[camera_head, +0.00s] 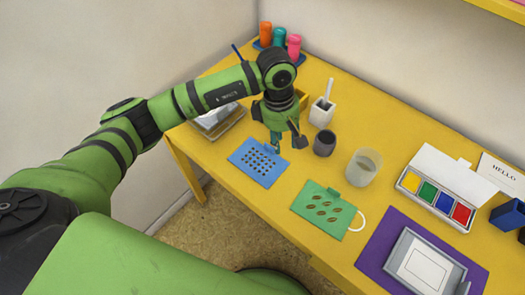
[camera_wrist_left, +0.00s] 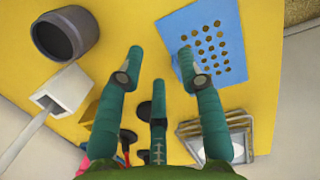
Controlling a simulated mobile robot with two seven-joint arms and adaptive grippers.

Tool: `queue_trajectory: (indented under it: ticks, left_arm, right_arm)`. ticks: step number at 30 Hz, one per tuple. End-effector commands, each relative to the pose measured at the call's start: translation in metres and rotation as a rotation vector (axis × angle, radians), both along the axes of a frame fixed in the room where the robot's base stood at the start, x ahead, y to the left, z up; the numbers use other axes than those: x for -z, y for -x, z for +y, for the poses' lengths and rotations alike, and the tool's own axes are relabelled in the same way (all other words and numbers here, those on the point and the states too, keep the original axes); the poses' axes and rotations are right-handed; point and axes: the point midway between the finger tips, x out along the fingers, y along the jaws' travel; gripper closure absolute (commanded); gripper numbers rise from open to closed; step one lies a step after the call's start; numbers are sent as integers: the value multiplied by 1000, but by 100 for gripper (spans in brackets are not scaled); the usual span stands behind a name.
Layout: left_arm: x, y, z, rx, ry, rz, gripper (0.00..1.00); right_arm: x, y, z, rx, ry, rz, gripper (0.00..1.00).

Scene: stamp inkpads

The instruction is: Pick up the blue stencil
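The blue stencil (camera_head: 254,166) is a flat sheet with rows of small holes and a tab at its top edge, lying on the yellow table. It also shows at upper right in the wrist view (camera_wrist_left: 228,25). My left gripper (camera_head: 287,143) is above the table by the stencil's tab end, with its fingers apart and nothing between them. In the wrist view its fingers (camera_wrist_left: 162,58) are spread, and the right fingertip overlaps the stencil's left edge. Whether it touches the stencil, I cannot tell. My right gripper is not in view.
A dark cup (camera_head: 324,143), a white holder with a brush (camera_head: 322,113) and a clear cup (camera_head: 362,168) stand right of the gripper. A grey tray (camera_head: 217,122) is behind the stencil. A green stencil (camera_head: 309,197) lies nearer the front right. The table's front edge is close to the blue stencil.

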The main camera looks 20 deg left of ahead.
Motion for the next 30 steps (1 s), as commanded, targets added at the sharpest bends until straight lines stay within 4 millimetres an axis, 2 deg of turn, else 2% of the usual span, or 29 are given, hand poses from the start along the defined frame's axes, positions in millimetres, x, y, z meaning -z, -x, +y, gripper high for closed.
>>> queue_trajectory:
  ticks: [1, 3, 6, 11, 15, 19, 28, 29, 30]
  left_arm:
    - [-2, -5, 15, 2, -60, -6, 63]
    - [-2, -8, 27, 5, -115, -7, 63]
    - [5, -8, 34, 5, -143, -5, 63]
    - [21, -10, 34, 5, -141, -5, 63]
    - [42, -14, 35, 4, -139, -2, 63]
    - [60, -15, 34, 6, -138, -5, 63]
    - [67, -15, 34, 5, -137, -8, 63]
    - [67, -15, 34, 5, -137, -8, 71]
    - [67, -15, 34, 5, -137, -8, 87]
  right_arm:
    - [0, 0, -1, -1, 1, 1, 60]
    - [-1, 0, -3, -1, 3, 0, 60]
    - [-5, 0, -4, -2, 5, 1, 60]
    - [-12, 2, -5, 0, 7, 3, 60]
    - [-22, 4, -6, 0, 7, 6, 60]
    - [-23, 4, -6, 1, 8, 7, 60]
    - [-23, 4, -6, 2, 7, 7, 60]
    - [-23, 4, -6, 2, 7, 7, 60]
    - [-23, 4, -6, 2, 7, 7, 60]
